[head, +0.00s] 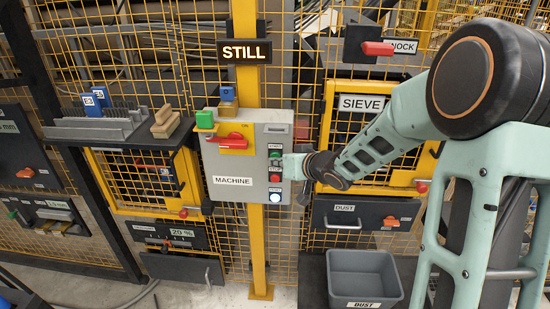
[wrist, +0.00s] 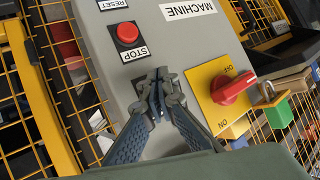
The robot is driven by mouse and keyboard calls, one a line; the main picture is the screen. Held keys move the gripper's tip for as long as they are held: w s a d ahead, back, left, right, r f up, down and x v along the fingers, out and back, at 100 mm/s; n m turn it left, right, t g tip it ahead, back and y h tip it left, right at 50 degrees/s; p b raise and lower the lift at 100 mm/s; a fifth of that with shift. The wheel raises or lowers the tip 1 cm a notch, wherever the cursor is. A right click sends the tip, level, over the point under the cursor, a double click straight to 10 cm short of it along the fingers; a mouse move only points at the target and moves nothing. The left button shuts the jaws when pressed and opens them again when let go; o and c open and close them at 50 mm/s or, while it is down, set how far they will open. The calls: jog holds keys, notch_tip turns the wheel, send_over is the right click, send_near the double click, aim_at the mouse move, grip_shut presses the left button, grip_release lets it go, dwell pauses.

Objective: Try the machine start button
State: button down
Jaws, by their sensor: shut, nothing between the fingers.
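The grey machine box (head: 225,185) with a MACHINE label hangs on the yellow post in the head view. Its right column has a green button (head: 275,154), a red button (head: 275,178) and a pale lit round button or lamp (head: 275,198). My gripper (head: 286,166) is at this column from the right. In the wrist view my gripper (wrist: 158,78) is shut and empty, its fingertips over the box face (wrist: 190,42) below the red STOP button (wrist: 126,32). No start button shows in the wrist view. I cannot tell whether the tips touch the box.
A red rotary switch (wrist: 232,88) on a yellow ON/OFF plate sits beside my fingers, with a padlock (wrist: 268,92) near it. A sign (head: 244,52) above the box reads STILL. Yellow mesh surrounds the box. A grey DUST bin (head: 362,262) stands on the lower right.

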jog(key=shift+s, duration=0.5)
jog(key=shift+s+b, duration=0.3)
jog(key=shift+s, duration=2.2)
